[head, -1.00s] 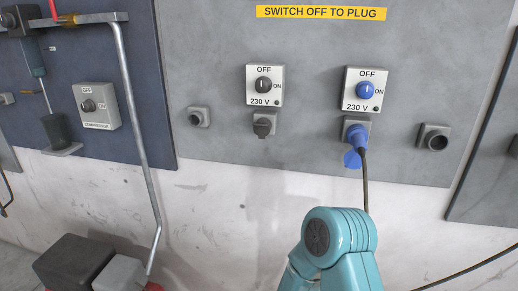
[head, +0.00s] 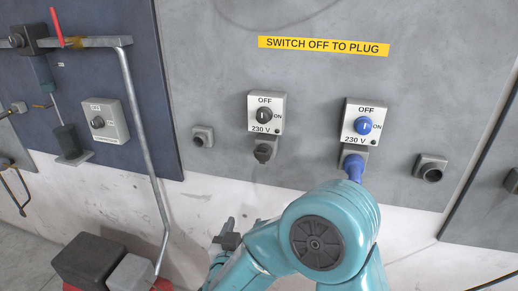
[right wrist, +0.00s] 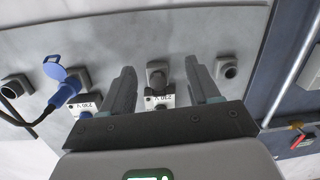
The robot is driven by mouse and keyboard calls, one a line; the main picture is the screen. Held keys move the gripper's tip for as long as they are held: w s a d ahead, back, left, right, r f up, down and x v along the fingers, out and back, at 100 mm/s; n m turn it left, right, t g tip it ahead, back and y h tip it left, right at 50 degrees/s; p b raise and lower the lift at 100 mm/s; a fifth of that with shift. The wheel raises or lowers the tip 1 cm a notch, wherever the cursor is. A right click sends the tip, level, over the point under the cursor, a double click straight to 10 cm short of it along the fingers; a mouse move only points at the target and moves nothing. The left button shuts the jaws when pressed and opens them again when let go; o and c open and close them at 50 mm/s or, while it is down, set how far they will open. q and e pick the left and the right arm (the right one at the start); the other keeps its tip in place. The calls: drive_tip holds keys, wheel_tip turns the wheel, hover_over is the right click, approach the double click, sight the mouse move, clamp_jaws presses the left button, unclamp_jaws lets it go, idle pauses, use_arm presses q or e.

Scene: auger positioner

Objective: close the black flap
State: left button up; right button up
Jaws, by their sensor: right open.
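The black flap (head: 264,152) is a small dark piece on the grey socket under the left 230 V switch plate, in the middle of the head view. In the right wrist view, which looks upside down, the black flap (right wrist: 157,77) and its socket show between my fingers. How far the flap stands open is too small to tell. My right gripper (head: 230,232) is open and empty, below the socket in the head view and apart from it. In the right wrist view its two fingers (right wrist: 160,82) stand wide apart. My left gripper is not in view.
A blue plug (head: 353,167) sits in the right socket, with a blue flap (right wrist: 54,69) and a cable. Round grey sockets (head: 203,137) (head: 431,169) stick out on both sides. A metal pipe (head: 146,140) and dark boxes (head: 88,257) are at the left.

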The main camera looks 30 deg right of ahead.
wheel_tip(320, 180, up, 12)
drive_tip(key=s+a+r+m+h+p, duration=0.1)
drive_tip(key=s+a+m+h+p, duration=0.1)
drive_tip(key=s+p, duration=0.1)
drive_tip(key=p, duration=0.3)
approach(259, 153)
drive_tip(key=x, duration=0.7)
drive_tip(key=shift+w+d, duration=0.1)
drive_tip(key=shift+d, duration=0.3)
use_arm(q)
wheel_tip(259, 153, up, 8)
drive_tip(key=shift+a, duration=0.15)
use_arm(e)
drive_tip(key=shift+w+d+f, duration=0.15)
drive_tip(key=shift+w+d, duration=0.15)
drive_tip(key=shift+w, duration=0.05)
drive_tip(key=c, duration=1)
drive_tip(key=shift+d+r+g+y+p, duration=0.1)
drive_tip(key=shift+r+g+y+p, duration=0.35)
drive_tip(key=shift+p, duration=0.5)
drive_tip(key=shift+w+d+p, duration=0.1)
drive_tip(key=shift+w+p, duration=0.05)
drive_tip(key=shift+p, duration=0.15)
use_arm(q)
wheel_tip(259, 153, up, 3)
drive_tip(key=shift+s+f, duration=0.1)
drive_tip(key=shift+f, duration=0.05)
use_arm(e)
drive_tip(key=shift+f, duration=0.15)
